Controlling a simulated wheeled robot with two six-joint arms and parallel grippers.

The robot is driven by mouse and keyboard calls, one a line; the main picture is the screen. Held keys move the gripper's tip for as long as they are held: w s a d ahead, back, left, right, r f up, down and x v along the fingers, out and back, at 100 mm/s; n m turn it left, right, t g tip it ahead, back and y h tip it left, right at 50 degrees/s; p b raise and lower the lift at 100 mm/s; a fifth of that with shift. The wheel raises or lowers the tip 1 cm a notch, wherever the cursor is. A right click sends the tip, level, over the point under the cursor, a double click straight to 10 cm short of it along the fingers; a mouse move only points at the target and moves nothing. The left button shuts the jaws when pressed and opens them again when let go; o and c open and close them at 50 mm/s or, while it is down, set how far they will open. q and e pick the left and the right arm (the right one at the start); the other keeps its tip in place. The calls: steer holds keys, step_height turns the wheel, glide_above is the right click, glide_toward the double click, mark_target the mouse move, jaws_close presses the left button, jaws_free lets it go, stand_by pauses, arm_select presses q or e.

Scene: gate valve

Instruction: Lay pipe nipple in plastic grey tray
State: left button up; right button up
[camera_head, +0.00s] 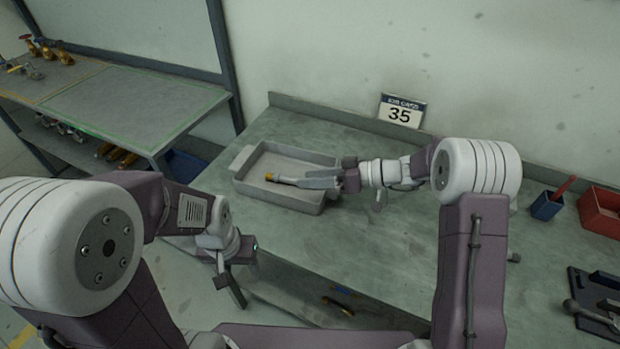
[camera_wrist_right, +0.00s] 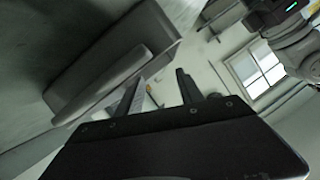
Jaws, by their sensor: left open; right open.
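The plastic grey tray (camera_head: 236,160) sits on the green-grey bench, left of its middle in the head view. The pipe nipple (camera_head: 286,179), a grey rod with a yellow end, shows inside the tray's outline. Whether it touches the tray floor I cannot tell. My right gripper (camera_head: 318,182) is open over the tray's right part, its fingers pointing left at the nipple's grey end. In the right wrist view its fingers (camera_wrist_right: 158,88) are apart with nothing clear between them, and the tray's wall (camera_wrist_right: 110,75) is beside them. My left gripper (camera_head: 228,277) is open off the bench's front-left edge.
A number sign (camera_head: 402,111) stands at the bench's back wall. A blue cup (camera_head: 546,206), a red bin (camera_head: 602,212) and a dark tool holder (camera_head: 597,300) are at the right. A second bench (camera_head: 130,105) with brass fittings is at the left. The bench's middle is clear.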

steer(key=v, duration=0.8)
steer(key=shift+d+b, duration=0.2)
steer(key=shift+b, duration=0.2)
steer(key=shift+a+r, duration=0.1)
